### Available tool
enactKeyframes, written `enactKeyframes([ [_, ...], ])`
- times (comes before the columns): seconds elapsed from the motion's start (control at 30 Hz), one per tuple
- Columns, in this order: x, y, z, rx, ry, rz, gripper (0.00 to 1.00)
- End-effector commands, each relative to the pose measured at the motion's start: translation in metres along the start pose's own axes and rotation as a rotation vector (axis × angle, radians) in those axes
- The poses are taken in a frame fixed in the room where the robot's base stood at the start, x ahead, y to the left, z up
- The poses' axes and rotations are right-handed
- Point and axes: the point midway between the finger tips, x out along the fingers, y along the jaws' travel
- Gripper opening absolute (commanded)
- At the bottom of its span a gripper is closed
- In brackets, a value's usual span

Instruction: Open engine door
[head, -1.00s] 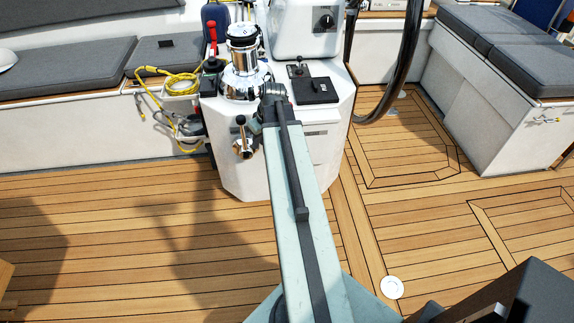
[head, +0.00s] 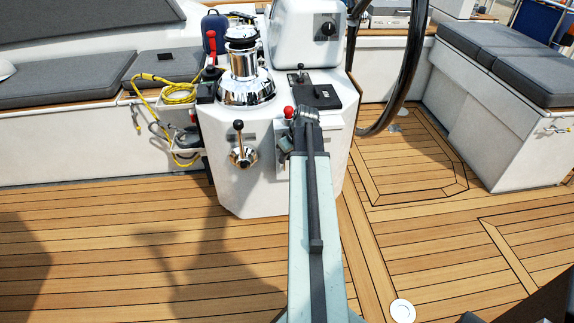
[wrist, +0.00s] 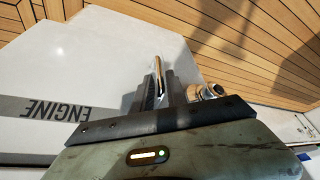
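The white steering pedestal (head: 228,180) stands ahead, with a grey label strip reading ENGINE (wrist: 58,111) upside down in the wrist view. A pale panel (head: 283,165) shows on its front behind my arm; how far it is open is unclear. My gripper (wrist: 161,85) is at this front face. In the head view my arm hides the fingers. In the wrist view the dark fingers are close together, with a thin shiny upright piece (wrist: 157,68) between them. Whether they grip it is unclear.
A chrome lever fitting (head: 242,156) juts out left of my arm; a chrome winch (head: 244,80) is above. A red knob (head: 288,112) sits beside my wrist. A black wheel (head: 409,65) is at right. Teak deck (head: 120,240) is clear at left.

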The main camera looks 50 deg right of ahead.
Motion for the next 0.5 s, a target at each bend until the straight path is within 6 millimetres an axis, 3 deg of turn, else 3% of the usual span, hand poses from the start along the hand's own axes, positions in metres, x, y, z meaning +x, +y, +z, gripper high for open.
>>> enactKeyframes([
  [0.27, 0.0035, 0.0002, -0.0002, 0.001, 0.0, 0.0, 0.18],
  [0.33, 0.0035, 0.0003, -0.0002, 0.001, 0.0, 0.0, 0.0],
  [0.5, 0.0035, 0.0001, -0.0001, 0.001, 0.0, 0.0, 0.0],
])
